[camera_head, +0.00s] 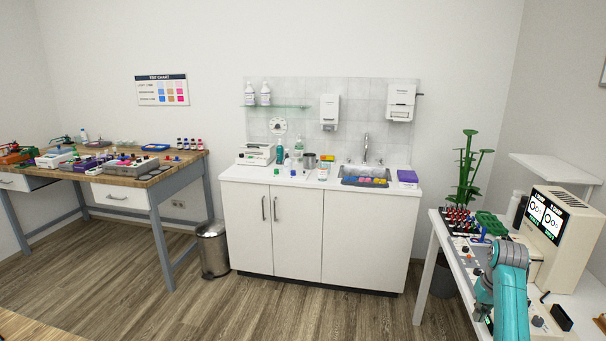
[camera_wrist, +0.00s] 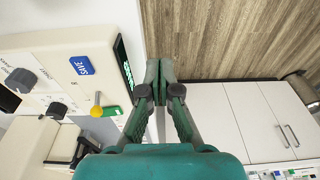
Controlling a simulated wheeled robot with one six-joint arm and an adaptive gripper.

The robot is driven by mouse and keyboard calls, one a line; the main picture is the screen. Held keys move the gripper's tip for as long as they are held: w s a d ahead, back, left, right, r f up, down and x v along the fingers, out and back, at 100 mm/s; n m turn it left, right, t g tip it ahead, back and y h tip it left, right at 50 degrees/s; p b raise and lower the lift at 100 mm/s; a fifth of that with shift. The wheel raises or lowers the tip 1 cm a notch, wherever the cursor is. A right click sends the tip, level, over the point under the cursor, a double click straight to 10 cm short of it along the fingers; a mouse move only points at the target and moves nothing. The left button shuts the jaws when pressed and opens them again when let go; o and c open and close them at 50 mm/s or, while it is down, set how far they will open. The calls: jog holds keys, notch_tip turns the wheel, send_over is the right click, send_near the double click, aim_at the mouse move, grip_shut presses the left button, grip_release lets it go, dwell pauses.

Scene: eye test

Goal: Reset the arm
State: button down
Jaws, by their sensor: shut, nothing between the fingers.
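My gripper shows in the wrist view (camera_wrist: 160,72) with its two dark green fingers together and nothing between them. In the head view my teal arm (camera_head: 510,275) is at the lower right, over the white side bench (camera_head: 437,232). My fingertips cannot be made out clearly there. In the wrist view the fingers lie in front of the edge of a cream instrument (camera_wrist: 95,48) and the wooden floor (camera_wrist: 220,40). I cannot tell how far they are from the instrument.
The instrument has a blue SAVE button (camera_wrist: 82,65), black knobs and a yellow-tipped lever (camera_wrist: 97,104). A cream machine with a screen (camera_head: 565,235) stands right of my arm. A white sink cabinet (camera_head: 300,230) is mid-room. Open floor (camera_head: 350,310) lies before it.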

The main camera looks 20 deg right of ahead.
jog(key=s+a+f+n+t+h, duration=0.15)
jog(key=s+a+f, duration=0.25)
jog(key=a+f, duration=0.85)
jog(key=s+a+f+n+t, duration=0.1)
jog(key=s+a+f+t, duration=0.2)
jog(key=a+f, duration=0.95)
jog(key=s+a+r+n+t, duration=0.1)
jog(key=s+a+r+t, duration=0.25)
jog(key=s+a, duration=0.65)
jog(key=s+a+r+n+t, duration=0.15)
jog(key=s+a+r, duration=0.25)
jog(key=s+a, duration=0.65)
jog(key=s+a+r+t+y, duration=0.1)
jog(key=s+a+r+t, duration=0.1)
jog(key=s+r, duration=0.4)
jog(key=s+a+r+n+t+y, duration=0.1)
jog(key=s+a+r, duration=0.1)
jog(key=s+r, duration=0.5)
notch_tip(320, 180, up, 5)
jog(key=shift+a+r+t, duration=0.2)
jog(key=shift+t, duration=0.15)
jog(key=shift+y, duration=0.25)
